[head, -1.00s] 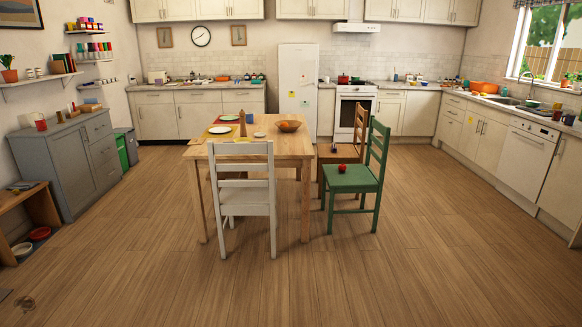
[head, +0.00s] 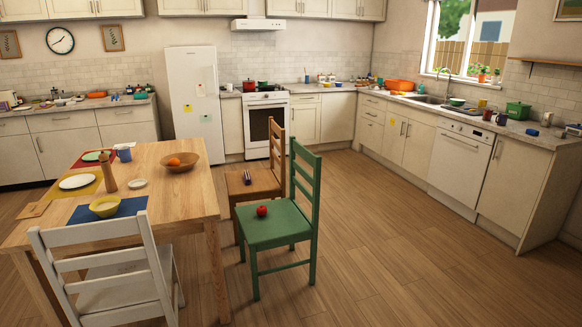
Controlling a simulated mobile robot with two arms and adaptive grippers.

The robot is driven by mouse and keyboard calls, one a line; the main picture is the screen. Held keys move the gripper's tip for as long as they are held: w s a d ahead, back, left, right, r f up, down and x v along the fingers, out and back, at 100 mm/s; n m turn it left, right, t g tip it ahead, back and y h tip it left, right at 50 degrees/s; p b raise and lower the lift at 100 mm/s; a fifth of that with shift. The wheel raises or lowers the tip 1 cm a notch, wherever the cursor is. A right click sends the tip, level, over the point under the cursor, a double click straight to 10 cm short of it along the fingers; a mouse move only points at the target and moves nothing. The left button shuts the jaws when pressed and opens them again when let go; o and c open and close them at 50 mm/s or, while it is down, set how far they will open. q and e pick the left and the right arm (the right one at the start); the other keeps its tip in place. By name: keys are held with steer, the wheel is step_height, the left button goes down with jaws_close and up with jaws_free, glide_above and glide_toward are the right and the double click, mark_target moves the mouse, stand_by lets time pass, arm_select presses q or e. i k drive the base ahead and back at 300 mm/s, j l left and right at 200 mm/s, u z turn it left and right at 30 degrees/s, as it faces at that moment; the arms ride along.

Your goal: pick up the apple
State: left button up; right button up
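A red apple (head: 262,211) rests on the seat of the green chair (head: 275,226), near the seat's left side. The chair stands at the right of the wooden table, its backrest on the right side of the seat. Nothing covers the apple in the head view. Neither of my grippers is in view.
The wooden table (head: 150,208) with plates and bowls is at the left. A white chair (head: 115,275) stands before it, and a brown chair (head: 262,186) stands behind the green one. Open floor (head: 400,250) lies right of the green chair, up to the counter (head: 512,185).

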mark_target(261, 211)
steer(key=i+z, duration=0.45)
steer(key=i, duration=1.85)
